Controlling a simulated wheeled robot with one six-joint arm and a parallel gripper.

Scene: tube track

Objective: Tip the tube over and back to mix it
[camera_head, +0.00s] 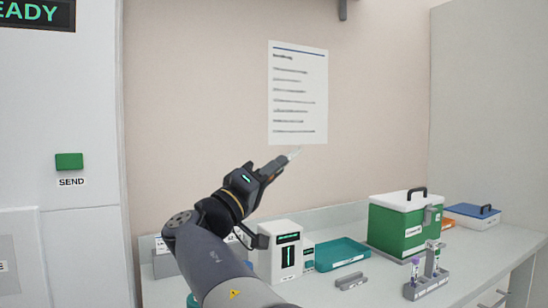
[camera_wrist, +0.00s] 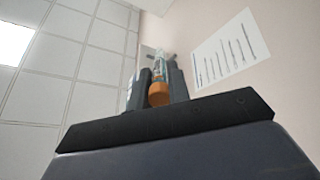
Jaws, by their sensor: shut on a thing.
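My gripper (camera_head: 286,160) is raised above the counter in front of the wall, pointing up and to the right in the head view. It is shut on a small clear tube (camera_head: 295,153), whose end sticks out past the fingertips. In the wrist view the tube (camera_wrist: 160,70) sits between the two dark fingers, with its orange cap (camera_wrist: 159,95) towards the palm. The tube is tilted, its clear end away from the palm. Its contents are too small to make out.
On the counter stand a white device (camera_head: 279,254), a teal tray (camera_head: 340,250), a green box with white lid (camera_head: 402,222), a blue-lidded box (camera_head: 472,215) and a grey rack (camera_head: 427,284) holding tubes. A green SEND button (camera_head: 69,161) is at left. The air around my gripper is clear.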

